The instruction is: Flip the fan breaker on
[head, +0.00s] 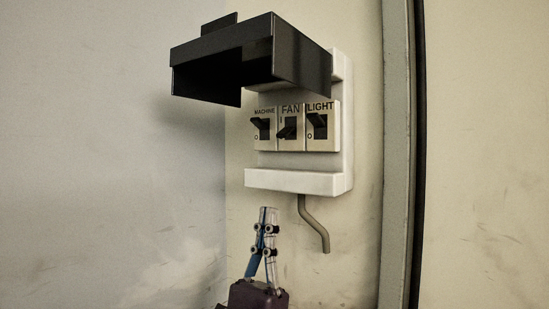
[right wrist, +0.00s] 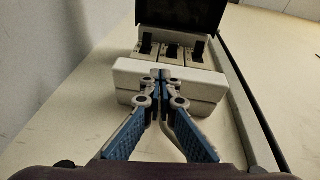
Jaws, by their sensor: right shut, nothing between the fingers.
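The white breaker box (head: 292,181) is on the wall with its black cover (head: 300,62) raised. Three switches sit in a row, labelled MACHINE, FAN and LIGHT. The fan breaker (head: 289,130) is the middle one; its black lever points down, while the machine lever (head: 261,125) and light lever (head: 318,121) point up. In the right wrist view the fan breaker (right wrist: 170,54) is straight ahead, beyond the box's lower ledge. My right gripper (head: 268,210) is shut and empty, below the box and apart from the switches. My left gripper is not in view.
A bent grey cable (head: 316,225) hangs from the bottom of the box, right of my gripper. A vertical grey trim (head: 396,150) with a dark edge runs along the wall to the right. The wall left of the box is bare.

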